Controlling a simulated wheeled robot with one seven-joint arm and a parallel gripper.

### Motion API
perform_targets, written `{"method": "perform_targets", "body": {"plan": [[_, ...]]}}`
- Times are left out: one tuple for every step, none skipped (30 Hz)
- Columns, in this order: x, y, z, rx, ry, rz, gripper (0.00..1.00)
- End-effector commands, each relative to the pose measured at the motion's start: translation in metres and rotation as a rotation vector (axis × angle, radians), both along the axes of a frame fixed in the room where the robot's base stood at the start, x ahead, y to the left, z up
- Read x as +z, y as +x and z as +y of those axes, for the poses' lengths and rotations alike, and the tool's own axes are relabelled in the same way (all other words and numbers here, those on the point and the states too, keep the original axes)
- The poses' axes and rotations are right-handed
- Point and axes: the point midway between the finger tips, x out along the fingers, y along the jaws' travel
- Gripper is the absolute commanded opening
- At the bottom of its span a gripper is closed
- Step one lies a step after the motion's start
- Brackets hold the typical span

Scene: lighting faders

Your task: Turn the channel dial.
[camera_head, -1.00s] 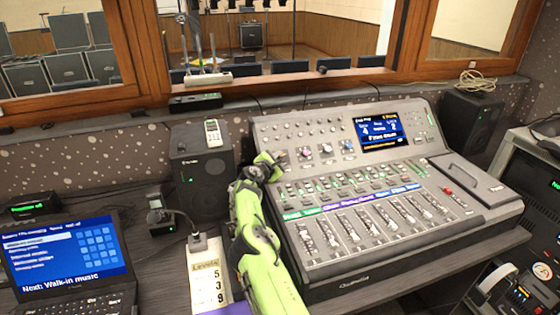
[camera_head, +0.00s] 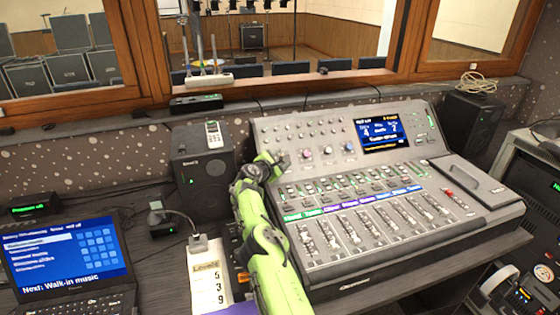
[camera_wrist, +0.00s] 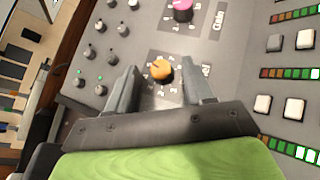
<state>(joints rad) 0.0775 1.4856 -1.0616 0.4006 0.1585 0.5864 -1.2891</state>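In the wrist view an orange dial (camera_wrist: 162,71) with a ring of markings sits on the grey mixing console (camera_wrist: 240,65). My gripper (camera_wrist: 160,78) is over it, one finger on each side, with a strip of panel showing between each finger and the dial. The fingers look apart from the dial. In the head view my gripper (camera_head: 276,160) is at the console's upper left, and the orange dial is hidden behind it. The console screen (camera_head: 382,132) is lit and seems to show a 4 at left and a 2 at right.
A pink dial (camera_wrist: 180,9) marked Gain is close by. Small knobs (camera_wrist: 100,55) lie left of the fingers and square buttons (camera_wrist: 263,103) lie right. In the head view a speaker (camera_head: 203,172), a laptop (camera_head: 68,262) and a levels sheet (camera_head: 207,278) are left of my arm.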

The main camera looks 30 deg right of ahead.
Motion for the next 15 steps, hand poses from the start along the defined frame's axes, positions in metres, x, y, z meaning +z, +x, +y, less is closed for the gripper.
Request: {"method": "perform_targets", "body": {"plan": [[0.0,0.0,0.0,0.0,0.0,0.001,0.51],[-0.001,0.0,0.0,0.0,0.001,0.002,0.51],[-0.001,0.0,0.0,-0.001,0.001,0.002,0.51],[-0.001,0.0,0.0,-0.001,0.001,0.002,0.51],[-0.001,0.0,0.0,-0.001,0.001,0.002,0.51],[-0.001,0.0,0.0,-0.001,0.001,0.002,0.51],[-0.001,0.0,0.0,-0.001,0.001,0.002,0.51],[-0.001,0.0,0.001,-0.001,0.002,0.001,0.51],[0.0,-0.001,0.001,-0.002,0.003,0.001,0.51],[0.001,-0.001,0.002,-0.003,0.002,0.0,0.51],[0.002,-0.001,0.004,-0.002,0.003,-0.002,0.51],[0.003,-0.003,0.006,-0.004,0.005,-0.004,0.51],[0.004,-0.004,0.008,-0.003,0.004,-0.005,0.51],[0.005,-0.005,0.01,-0.005,0.005,-0.004,0.51],[0.006,-0.007,0.014,-0.003,0.006,-0.004,0.51]]}}
